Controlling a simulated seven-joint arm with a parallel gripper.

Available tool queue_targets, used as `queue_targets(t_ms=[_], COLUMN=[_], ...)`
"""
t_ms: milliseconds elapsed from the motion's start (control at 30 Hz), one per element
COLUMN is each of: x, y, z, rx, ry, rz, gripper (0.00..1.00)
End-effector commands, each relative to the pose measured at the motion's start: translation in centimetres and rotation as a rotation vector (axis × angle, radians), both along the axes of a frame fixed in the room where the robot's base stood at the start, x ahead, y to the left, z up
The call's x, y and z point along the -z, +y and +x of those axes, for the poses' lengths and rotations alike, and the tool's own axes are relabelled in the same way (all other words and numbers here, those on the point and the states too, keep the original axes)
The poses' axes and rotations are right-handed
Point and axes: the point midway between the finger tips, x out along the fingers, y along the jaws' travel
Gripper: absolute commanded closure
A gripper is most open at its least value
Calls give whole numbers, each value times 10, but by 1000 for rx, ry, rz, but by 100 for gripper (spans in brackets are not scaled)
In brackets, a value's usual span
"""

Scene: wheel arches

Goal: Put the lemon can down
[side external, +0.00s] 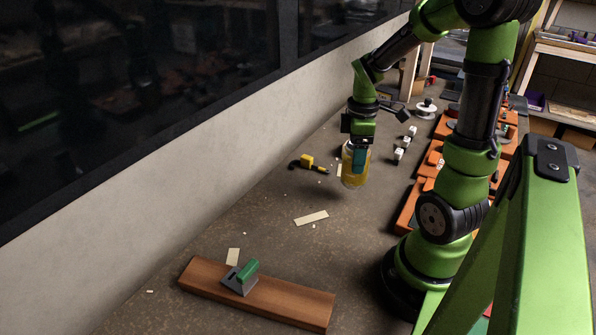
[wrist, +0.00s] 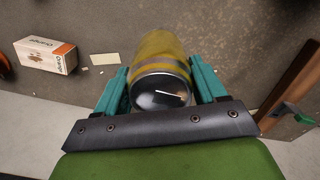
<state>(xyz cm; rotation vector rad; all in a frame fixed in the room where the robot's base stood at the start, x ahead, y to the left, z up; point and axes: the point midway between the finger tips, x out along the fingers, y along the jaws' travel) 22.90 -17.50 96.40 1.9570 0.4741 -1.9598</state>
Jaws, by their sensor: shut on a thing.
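The lemon can (side external: 353,168) is yellow with a metal end. My gripper (side external: 358,156) is shut on it and holds it upright, seemingly a little above the grey worktop (side external: 290,215). In the wrist view the can (wrist: 161,62) sits between the two teal fingers of my gripper (wrist: 163,88), its shiny metal end facing the camera. The can's far end is hidden in the wrist view.
A wooden board (side external: 285,301) with a green-handled tool (side external: 242,276) lies at the front. A yellow-and-black tool (side external: 308,163) lies left of the can. Small white blocks (side external: 399,154) and orange trays (side external: 411,207) are to the right. A box (wrist: 46,55) shows in the wrist view.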

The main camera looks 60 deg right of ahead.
Motion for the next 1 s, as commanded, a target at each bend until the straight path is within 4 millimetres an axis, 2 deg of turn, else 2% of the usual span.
queue_targets(t_ms=[333,767,800,933,1000], x=[44,51,51,51,51], y=[0,0,0,0,0], z=[0,0,0,0,0], rx=[3,2,2,2,2], ry=[2,-2,-1,-1,-1], rz=[1,-1,-2,-2,-2], gripper=[75,75,25,5,4])
